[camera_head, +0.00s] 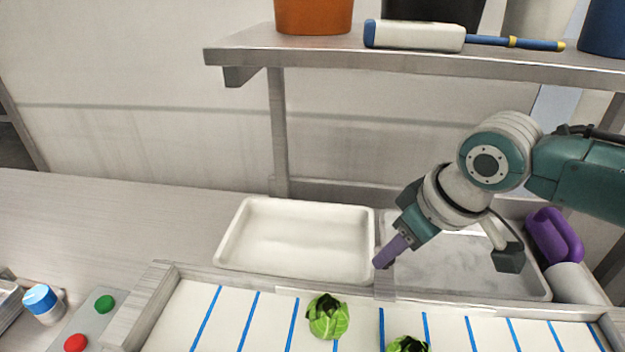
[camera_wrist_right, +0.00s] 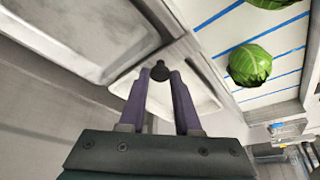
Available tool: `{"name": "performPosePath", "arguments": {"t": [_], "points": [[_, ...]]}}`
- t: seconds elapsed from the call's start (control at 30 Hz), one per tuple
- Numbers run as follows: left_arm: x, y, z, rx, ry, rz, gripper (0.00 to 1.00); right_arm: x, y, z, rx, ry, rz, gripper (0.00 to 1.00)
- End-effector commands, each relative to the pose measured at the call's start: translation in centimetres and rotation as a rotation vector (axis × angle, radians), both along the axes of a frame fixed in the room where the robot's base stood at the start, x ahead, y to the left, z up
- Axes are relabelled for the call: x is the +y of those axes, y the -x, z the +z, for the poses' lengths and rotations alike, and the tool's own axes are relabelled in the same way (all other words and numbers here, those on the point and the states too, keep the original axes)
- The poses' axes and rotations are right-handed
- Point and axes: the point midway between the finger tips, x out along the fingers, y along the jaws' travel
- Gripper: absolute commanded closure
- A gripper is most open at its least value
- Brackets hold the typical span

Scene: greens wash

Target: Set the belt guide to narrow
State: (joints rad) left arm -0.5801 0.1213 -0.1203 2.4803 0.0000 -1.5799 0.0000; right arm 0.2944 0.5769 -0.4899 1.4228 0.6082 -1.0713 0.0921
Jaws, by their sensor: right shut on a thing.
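My right gripper (camera_head: 383,261) points down at the back rail of the belt, between two trays. In the right wrist view, its purple fingers (camera_wrist_right: 160,82) are shut on a small black knob (camera_wrist_right: 160,70), which shows between the fingertips. In the head view the knob is hidden by the fingers, above a light grey block (camera_head: 384,286) at the rail. I cannot tell which setting the belt guide has. The pale belt (camera_head: 262,316) has blue cross stripes. My left gripper is not in view.
Green lettuce heads (camera_head: 328,316) (camera_head: 408,344) lie on the belt. Behind it are a white tray (camera_head: 295,240) and a grey-white tray (camera_head: 450,262). A purple jug (camera_head: 553,236) stands right. Green (camera_head: 104,304) and red (camera_head: 76,343) buttons are left. A shelf (camera_head: 420,60) hangs above.

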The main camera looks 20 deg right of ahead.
Motion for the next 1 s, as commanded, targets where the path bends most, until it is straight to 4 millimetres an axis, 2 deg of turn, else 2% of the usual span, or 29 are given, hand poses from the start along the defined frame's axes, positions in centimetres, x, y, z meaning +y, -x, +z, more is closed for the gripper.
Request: {"name": "performPosePath", "arguments": {"t": [0.87,1.0], "points": [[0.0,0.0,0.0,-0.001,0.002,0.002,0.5,0.0,0.0,0.0,0.0,0.0,0.0,1.0],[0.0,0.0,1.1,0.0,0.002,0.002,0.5,0.3,0.6,0.4,0.002,0.0,0.0,1.0]]}}
